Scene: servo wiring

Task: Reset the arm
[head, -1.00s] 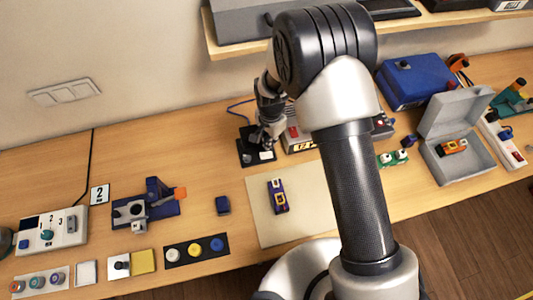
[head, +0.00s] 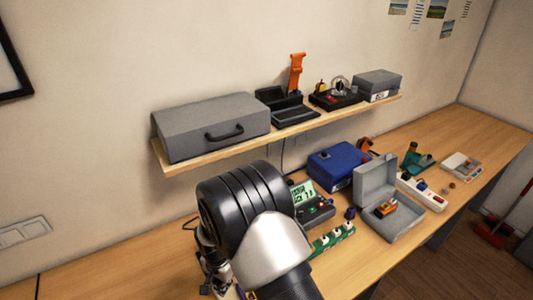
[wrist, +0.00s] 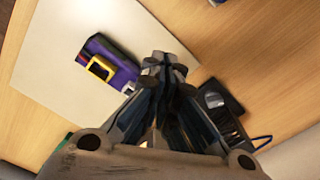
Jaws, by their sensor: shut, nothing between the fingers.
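My gripper (wrist: 164,66) points down over the bench in the wrist view, its fingers together and empty. In the head view my arm covers the lower middle, and the fingertips cannot be made out there. In the wrist view a purple servo-like part with a yellow frame (wrist: 101,67) lies on a pale mat (wrist: 60,35), beside the fingers and apart from them. A black device (wrist: 222,108) with a blue cable is on the other side of the fingers.
A shelf (head: 180,160) above the bench holds a grey case (head: 210,125) and several devices. A blue box (head: 333,165), an open grey box (head: 374,184) with an orange part, a green terminal strip (head: 333,238) and a white power strip (head: 422,193) stand right of my arm.

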